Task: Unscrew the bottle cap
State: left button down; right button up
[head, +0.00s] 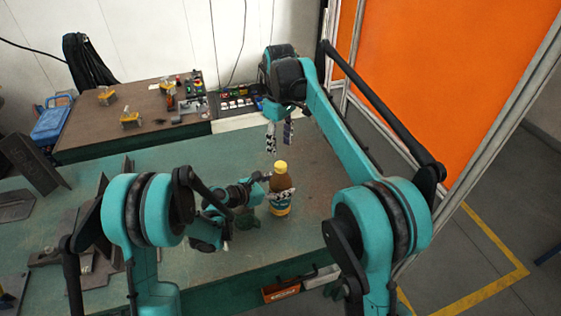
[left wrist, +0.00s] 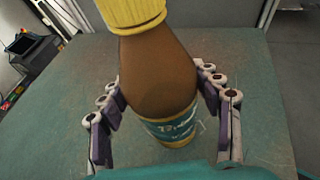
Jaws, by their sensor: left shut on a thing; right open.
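A brown bottle (head: 281,184) with a yellow cap (head: 280,167) and a teal label stands upright on the green table. My left gripper (head: 281,194) is shut on the bottle's body, coming in from the left. The left wrist view shows the bottle (left wrist: 158,78) between its two fingers, with the label below and the ribbed yellow cap (left wrist: 130,14) at the top, partly cut off. The cap sits on the bottle's neck. My right gripper (head: 280,138) is open and empty, pointing down above and slightly behind the cap, apart from it.
The green table (head: 180,165) is clear around the bottle on the right. Dark metal pieces (head: 40,165) lie at the left. A brown bench (head: 150,115) behind holds yellow clamps and a control panel (head: 238,99). An orange screen (head: 450,80) stands at the right.

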aim_at(281, 164)
jog(key=m, duration=1.8)
jog(key=shift+w+m, duration=0.1)
jog(key=shift+m, duration=0.2)
jog(key=m, duration=0.4)
jog(key=shift+d+m, duration=0.1)
jog(key=shift+m, duration=0.3)
jog(key=m, duration=0.4)
jog(key=shift+m, duration=0.4)
jog(key=m, duration=0.9)
jog(key=shift+m, duration=0.3)
jog(key=shift+f, duration=0.5)
notch_tip(281, 164, down, 7)
jog(key=shift+c, duration=0.3)
